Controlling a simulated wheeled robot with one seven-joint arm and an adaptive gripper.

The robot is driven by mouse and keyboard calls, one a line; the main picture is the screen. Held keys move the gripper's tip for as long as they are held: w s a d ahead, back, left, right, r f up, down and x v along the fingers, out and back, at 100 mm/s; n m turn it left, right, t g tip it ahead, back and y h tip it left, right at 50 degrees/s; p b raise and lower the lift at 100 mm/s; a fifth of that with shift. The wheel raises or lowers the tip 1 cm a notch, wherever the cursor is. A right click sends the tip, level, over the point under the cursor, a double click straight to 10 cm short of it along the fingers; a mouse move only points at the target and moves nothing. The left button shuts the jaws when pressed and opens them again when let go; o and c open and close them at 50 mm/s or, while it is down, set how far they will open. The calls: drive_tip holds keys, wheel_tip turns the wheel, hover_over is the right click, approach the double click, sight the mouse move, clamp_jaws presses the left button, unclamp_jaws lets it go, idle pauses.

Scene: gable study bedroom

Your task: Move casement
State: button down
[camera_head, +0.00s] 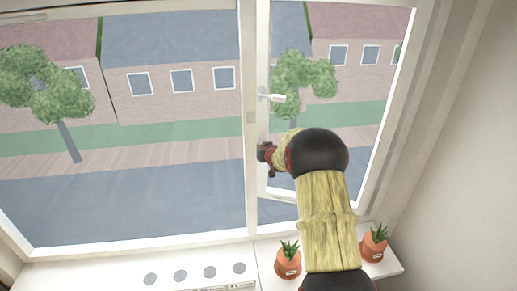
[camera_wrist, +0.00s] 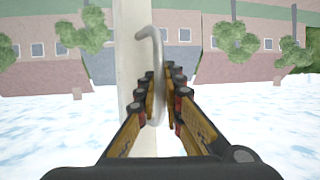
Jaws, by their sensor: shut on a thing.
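The casement (camera_head: 262,120) is the right-hand pane of the window, with a white frame. Its lower rail stands apart from the sill frame, so it appears ajar. A small white lever (camera_head: 278,98) sits on its left stile, above my gripper. My gripper (camera_head: 266,153) is at that stile, partly hidden by my wrist. In the wrist view my gripper (camera_wrist: 160,90) is shut on a curved grey handle (camera_wrist: 157,50), which rises between the fingers and bends left at its top. A pale upright post (camera_wrist: 132,60) stands behind it.
Two potted plants stand on the white sill, one left of my arm (camera_head: 288,262) and one right of it (camera_head: 373,243). A large fixed pane (camera_head: 120,150) fills the left. A plain wall (camera_head: 460,170) bounds the right side.

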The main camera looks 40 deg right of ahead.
drive_tip(key=s+a, duration=0.1)
drive_tip(key=s+a+y+p, duration=0.1)
drive_tip(key=s, duration=0.1)
drive_tip(key=shift+s+a+n+p, duration=0.1)
drive_tip(key=shift+a+n+p, duration=0.1)
drive_tip(key=shift+n+p, duration=0.15)
drive_tip(key=c, duration=2)
unclamp_jaws()
drive_tip(key=shift+o, duration=0.5)
drive_tip(key=shift+s+r, duration=0.1)
drive_tip(key=shift+s, duration=0.05)
drive_tip(key=v, duration=1.1)
drive_tip(key=shift+s, duration=0.35)
drive_tip(key=shift+a, duration=0.15)
